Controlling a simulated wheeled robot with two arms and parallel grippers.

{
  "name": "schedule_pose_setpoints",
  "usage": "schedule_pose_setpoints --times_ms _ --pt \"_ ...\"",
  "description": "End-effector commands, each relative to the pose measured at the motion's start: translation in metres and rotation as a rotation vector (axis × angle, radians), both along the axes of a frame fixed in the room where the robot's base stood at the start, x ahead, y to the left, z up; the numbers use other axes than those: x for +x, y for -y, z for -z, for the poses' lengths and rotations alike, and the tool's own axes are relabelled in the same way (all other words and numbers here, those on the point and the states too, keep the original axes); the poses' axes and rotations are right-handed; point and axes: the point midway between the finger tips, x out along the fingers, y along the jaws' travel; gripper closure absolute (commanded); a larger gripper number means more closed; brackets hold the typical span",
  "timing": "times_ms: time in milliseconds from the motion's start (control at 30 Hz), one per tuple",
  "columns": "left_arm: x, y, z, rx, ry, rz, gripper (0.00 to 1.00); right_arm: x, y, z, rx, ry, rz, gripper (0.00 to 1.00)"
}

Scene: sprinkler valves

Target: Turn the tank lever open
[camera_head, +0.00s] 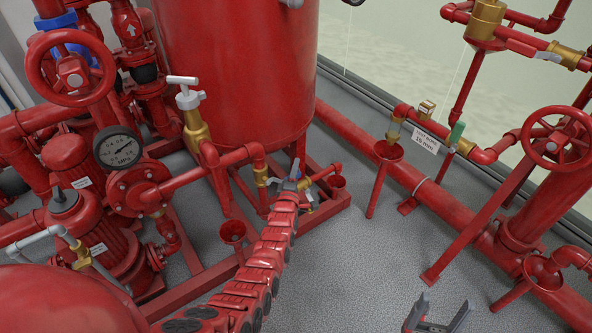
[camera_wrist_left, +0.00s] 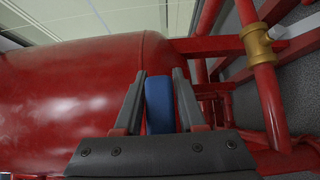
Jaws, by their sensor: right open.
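The tank lever is a blue handle (camera_wrist_left: 159,108) between my left gripper's two fingers in the left wrist view. The gripper hides most of the valve body. My right gripper (camera_head: 437,322) is open and empty at the bottom edge, above the grey floor.
A red handwheel (camera_head: 70,65), a pressure gauge (camera_head: 118,148) and pumps crowd the left. Red drain funnels (camera_head: 232,231) stand near my left arm. A green-handled valve (camera_head: 456,133) and another handwheel (camera_head: 556,138) are at the right. The floor (camera_head: 375,265) in the middle is clear.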

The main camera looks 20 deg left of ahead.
Motion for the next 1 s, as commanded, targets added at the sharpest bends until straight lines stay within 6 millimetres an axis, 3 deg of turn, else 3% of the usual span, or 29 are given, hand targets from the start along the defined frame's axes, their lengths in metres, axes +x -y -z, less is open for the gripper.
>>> schedule_pose_setpoints --times_ms 33,200,1000 --pt "0.0000 0.0000 -0.0001 0.000 0.000 0.000 0.72 0.0000 0.0000 -0.0001 0.000 0.000 0.000 0.30" --pt "0.0000 0.0000 0.0000 0.000 0.000 0.000 1.00 0.0000 0.0000 0.0000 0.000 0.000 0.000 0.30" --pt "-0.0001 0.0001 0.0003 0.000 -0.001 0.000 1.00 0.0000 0.0000 0.0000 0.000 0.000 0.000 0.30"
